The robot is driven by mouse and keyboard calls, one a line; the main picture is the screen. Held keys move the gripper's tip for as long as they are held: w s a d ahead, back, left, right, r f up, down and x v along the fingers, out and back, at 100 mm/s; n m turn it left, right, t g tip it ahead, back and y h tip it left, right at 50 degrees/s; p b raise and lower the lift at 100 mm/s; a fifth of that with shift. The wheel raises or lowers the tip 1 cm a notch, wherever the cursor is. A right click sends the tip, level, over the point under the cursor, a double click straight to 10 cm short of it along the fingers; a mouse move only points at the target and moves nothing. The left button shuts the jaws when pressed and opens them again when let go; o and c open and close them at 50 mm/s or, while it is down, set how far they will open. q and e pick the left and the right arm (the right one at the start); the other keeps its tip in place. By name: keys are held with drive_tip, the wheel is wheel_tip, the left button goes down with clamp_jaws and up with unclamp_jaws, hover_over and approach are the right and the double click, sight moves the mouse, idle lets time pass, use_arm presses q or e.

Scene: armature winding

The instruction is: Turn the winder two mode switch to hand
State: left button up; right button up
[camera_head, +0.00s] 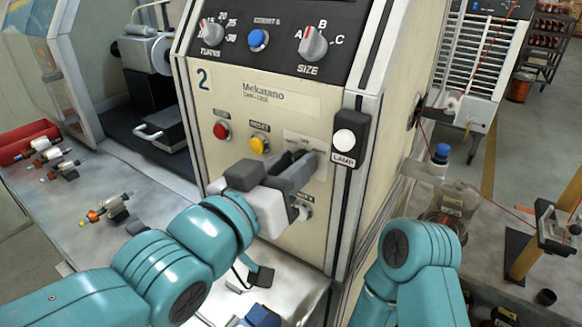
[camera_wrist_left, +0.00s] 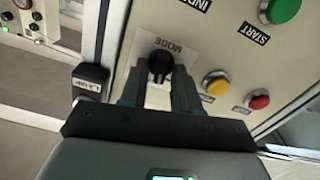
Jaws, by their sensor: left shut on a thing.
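The winder two panel (camera_head: 235,100), a cream cabinet front marked with a 2, stands in front of me. Its mode switch (camera_wrist_left: 160,62) is a black knob on a pale plate beside the word MODE in the left wrist view. My left gripper (camera_head: 300,160) reaches the panel right of the yellow button and is shut on the knob, one finger on each side. The gripper hides the knob in the head view. The position words around the knob are not readable, so I cannot tell its setting. My right arm shows at lower right, but its gripper does not.
A red button (camera_head: 221,130) and a yellow reset button (camera_head: 259,143) sit left of the gripper. A white lamp (camera_head: 344,140) is mounted at the panel's right edge. The turns dial (camera_head: 212,32) and size dial (camera_head: 313,43) are above. Armatures (camera_head: 105,207) lie on the left bench.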

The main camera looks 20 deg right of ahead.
use_arm(q)
drive_tip(key=n, duration=0.6)
drive_tip(key=shift+w+a+r+p, duration=0.15)
drive_tip(key=shift+p, duration=0.25)
drive_tip(key=shift+n, duration=0.4)
drive_tip(key=o, duration=0.7)
drive_tip(key=shift+a, duration=0.1)
drive_tip(key=p+v, duration=0.1)
drive_tip(key=v, duration=1.5)
